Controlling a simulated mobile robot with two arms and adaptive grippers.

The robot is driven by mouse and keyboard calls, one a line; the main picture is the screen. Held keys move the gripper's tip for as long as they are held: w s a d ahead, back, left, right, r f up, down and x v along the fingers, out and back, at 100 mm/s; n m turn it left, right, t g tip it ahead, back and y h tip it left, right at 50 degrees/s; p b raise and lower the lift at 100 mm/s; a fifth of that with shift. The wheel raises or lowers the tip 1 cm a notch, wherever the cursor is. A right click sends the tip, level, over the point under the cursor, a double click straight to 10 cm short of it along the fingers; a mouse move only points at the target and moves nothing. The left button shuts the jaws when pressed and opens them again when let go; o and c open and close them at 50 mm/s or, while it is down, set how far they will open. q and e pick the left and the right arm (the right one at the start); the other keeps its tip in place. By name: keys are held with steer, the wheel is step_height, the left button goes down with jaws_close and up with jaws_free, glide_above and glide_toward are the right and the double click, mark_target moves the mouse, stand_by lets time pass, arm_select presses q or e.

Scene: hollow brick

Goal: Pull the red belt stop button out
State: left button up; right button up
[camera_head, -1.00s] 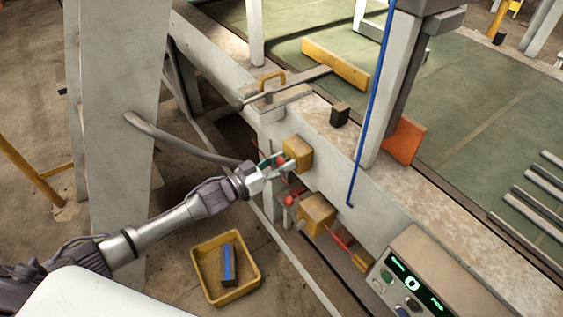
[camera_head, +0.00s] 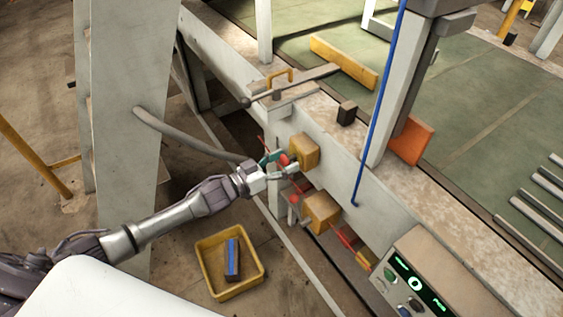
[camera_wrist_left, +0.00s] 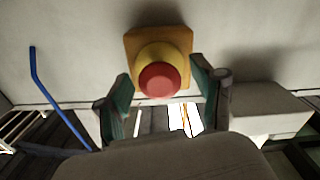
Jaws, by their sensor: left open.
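The red belt stop button (camera_wrist_left: 160,80) sits on a yellow collar and a yellow box (camera_wrist_left: 180,38) fixed to the pale wall of the machine. In the head view the yellow box (camera_head: 305,150) is on the side of the frame, and the red button (camera_head: 284,160) shows at its left face. My left gripper (camera_head: 281,165) is at the button. In the left wrist view its green-padded fingers (camera_wrist_left: 162,88) are open, one on each side of the red button, with gaps visible. My right gripper is not in view.
A second yellow box (camera_head: 320,211) is on the frame below and right. A control panel (camera_head: 420,290) with green lit displays stands at the lower right. A yellow bin (camera_head: 259,278) is on the floor. A blue rod (camera_head: 380,100) hangs right of the button.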

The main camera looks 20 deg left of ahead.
arm_select(q)
steer(key=v, duration=1.2)
